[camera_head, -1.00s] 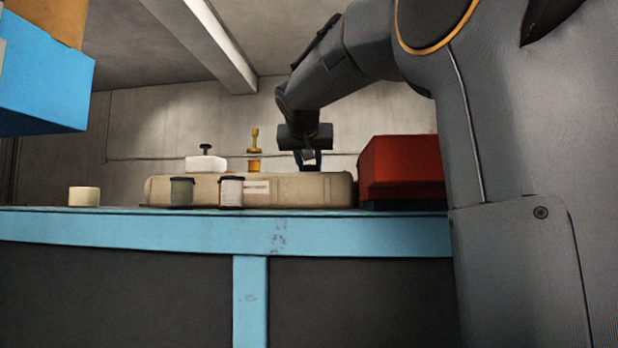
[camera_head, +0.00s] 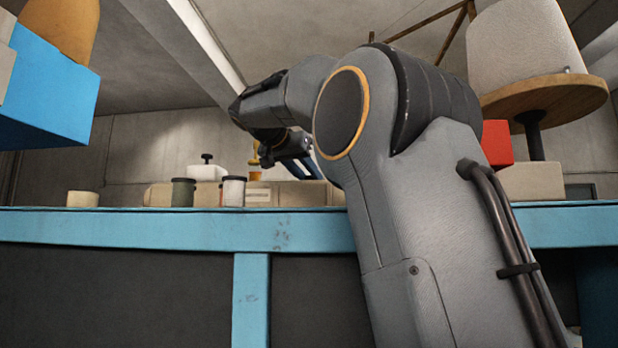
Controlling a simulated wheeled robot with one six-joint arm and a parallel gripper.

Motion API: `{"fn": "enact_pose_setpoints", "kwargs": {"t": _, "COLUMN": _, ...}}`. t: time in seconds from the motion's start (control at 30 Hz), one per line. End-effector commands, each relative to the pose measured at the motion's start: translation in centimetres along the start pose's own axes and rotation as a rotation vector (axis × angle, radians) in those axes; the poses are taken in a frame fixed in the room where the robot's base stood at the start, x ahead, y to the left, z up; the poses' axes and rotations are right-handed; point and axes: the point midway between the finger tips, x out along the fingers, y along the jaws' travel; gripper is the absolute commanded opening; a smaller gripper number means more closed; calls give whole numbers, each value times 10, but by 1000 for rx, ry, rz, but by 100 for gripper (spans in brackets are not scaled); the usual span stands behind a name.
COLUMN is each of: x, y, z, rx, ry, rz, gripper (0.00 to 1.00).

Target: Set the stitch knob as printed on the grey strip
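A long beige machine body (camera_head: 300,193) lies on the blue-edged bench, partly hidden by jars and my arm. A pale strip with faint marks (camera_head: 260,196) shows on its front; I cannot read it. A white block (camera_head: 206,173) with a black knob (camera_head: 207,157) on top stands behind at the left. A yellow-orange spindle (camera_head: 254,165) stands beside it. I cannot tell which part is the stitch knob. My gripper (camera_head: 304,170) is tilted downward above the beige body, behind the spindle's right side in the picture. Its two fingers look apart with nothing between them.
A cream cylinder (camera_head: 82,199) stands farther left. A red box (camera_head: 497,143) and a large spool on a wooden disc (camera_head: 550,97) are right of my arm.

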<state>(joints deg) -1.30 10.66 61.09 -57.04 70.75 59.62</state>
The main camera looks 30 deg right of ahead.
Motion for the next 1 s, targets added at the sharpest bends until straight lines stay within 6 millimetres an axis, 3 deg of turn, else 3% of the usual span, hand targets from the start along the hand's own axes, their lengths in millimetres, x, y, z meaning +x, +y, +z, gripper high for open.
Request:
{"fn": "enact_pose_setpoints", "kwargs": {"t": 0.77, "x": 0, "y": -3, "z": 2, "rx": 41, "ry": -1, "rz": 100, "gripper": 5}}
{"fn": "enact_pose_setpoints", "kwargs": {"t": 0.8, "x": 0, "y": -3, "z": 2, "rx": 41, "ry": -1, "rz": 100, "gripper": 29}}
{"fn": "enact_pose_setpoints", "kwargs": {"t": 0.9, "x": 0, "y": -2, "z": 1, "rx": 41, "ry": -1, "rz": 100, "gripper": 46}}
{"fn": "enact_pose_setpoints", "kwargs": {"t": 1.0, "x": 0, "y": -2, "z": 1, "rx": 42, "ry": 0, "rz": 100, "gripper": 46}}
